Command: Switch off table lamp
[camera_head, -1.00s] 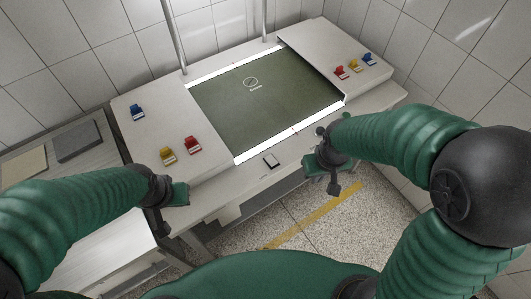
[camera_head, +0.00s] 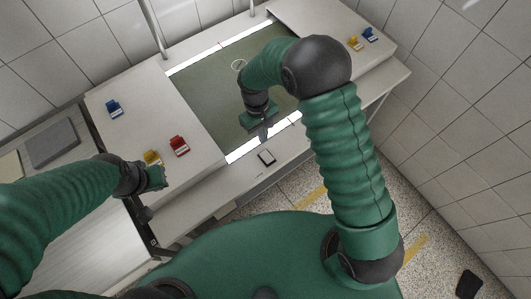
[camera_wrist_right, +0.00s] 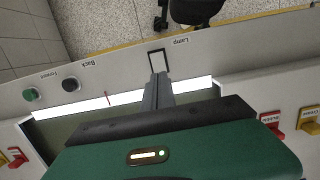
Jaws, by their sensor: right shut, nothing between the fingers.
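The lamp switch (camera_head: 267,157) is a small light rocker in a dark frame on the table's front ledge. In the right wrist view the switch (camera_wrist_right: 158,61) has the label "Lamp" beside it. White light strips (camera_head: 250,149) along the green panel's edges glow. My right gripper (camera_head: 264,134) is shut and empty, pointing down just behind the switch, over the panel's front edge. In the right wrist view its fingers (camera_wrist_right: 158,90) reach close to the switch; I cannot tell whether they touch it. My left gripper (camera_head: 155,178) is by the table's left front; its fingers are unclear.
A green panel (camera_head: 205,95) fills the table's middle. Red (camera_head: 179,146), yellow (camera_head: 152,157) and blue (camera_head: 113,108) rockers sit on the left block, others on the right block. A green button (camera_wrist_right: 31,94) and a black button (camera_wrist_right: 71,84) are on the front ledge.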

